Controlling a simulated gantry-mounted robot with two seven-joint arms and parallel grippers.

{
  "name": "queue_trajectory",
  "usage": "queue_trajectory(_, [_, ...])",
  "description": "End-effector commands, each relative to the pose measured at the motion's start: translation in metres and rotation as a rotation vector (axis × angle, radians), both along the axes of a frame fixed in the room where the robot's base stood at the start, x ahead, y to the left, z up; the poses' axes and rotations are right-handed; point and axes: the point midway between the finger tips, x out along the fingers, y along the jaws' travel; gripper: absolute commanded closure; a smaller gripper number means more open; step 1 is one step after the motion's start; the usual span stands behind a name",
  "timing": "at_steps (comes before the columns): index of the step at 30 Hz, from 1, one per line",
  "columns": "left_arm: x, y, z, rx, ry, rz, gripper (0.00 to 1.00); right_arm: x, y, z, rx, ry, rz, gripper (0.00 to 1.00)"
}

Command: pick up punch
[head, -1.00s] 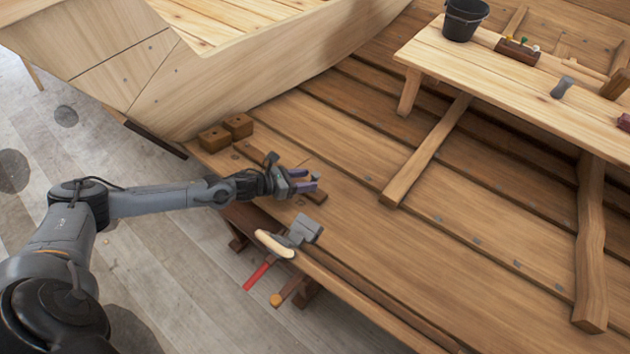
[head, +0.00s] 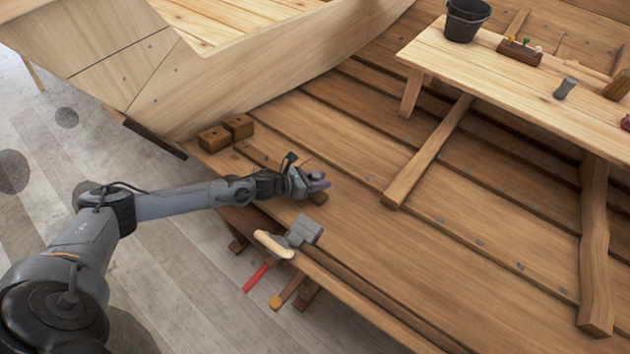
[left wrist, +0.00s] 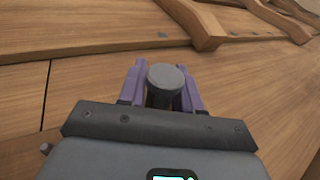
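The punch is a dark grey cylinder with a round, flat end (left wrist: 165,77) in the left wrist view. It stands between the two purple fingers of my left gripper (left wrist: 163,92), which press on it from both sides. In the head view my left gripper (head: 318,182) is low over the planked hull, its fingers close together. The punch is mostly hidden there by the fingers. I cannot tell whether its lower end touches the wood. My right gripper is not in view.
A mallet-like tool (head: 306,230), a pale-handled tool (head: 273,244) and a red handle (head: 258,276) lie near the hull's edge. Two wooden blocks (head: 238,126) sit behind the gripper. A bench (head: 510,85) with a black bucket (head: 466,20) stands at the right.

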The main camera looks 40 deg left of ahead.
Motion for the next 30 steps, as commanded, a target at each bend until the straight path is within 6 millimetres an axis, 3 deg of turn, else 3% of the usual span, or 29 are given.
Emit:
queue_trajectory(1, [0.0, 0.0, 0.001, -0.001, -0.002, 0.0, 0.8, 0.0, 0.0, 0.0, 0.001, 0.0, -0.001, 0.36])
queue_trajectory(5, [0.001, 0.0, 0.001, -0.001, -0.003, 0.0, 1.0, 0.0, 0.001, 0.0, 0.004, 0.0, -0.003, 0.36])
queue_trajectory(20, [0.001, 0.0, 0.011, -0.002, -0.005, -0.001, 1.0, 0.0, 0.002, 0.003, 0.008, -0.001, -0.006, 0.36])
queue_trajectory(27, [0.001, 0.0, 0.046, 0.001, -0.007, -0.002, 1.0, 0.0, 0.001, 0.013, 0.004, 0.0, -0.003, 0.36])
queue_trajectory(30, [0.01, -0.02, 0.057, -0.005, -0.007, -0.003, 1.0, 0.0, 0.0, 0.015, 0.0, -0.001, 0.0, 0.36])
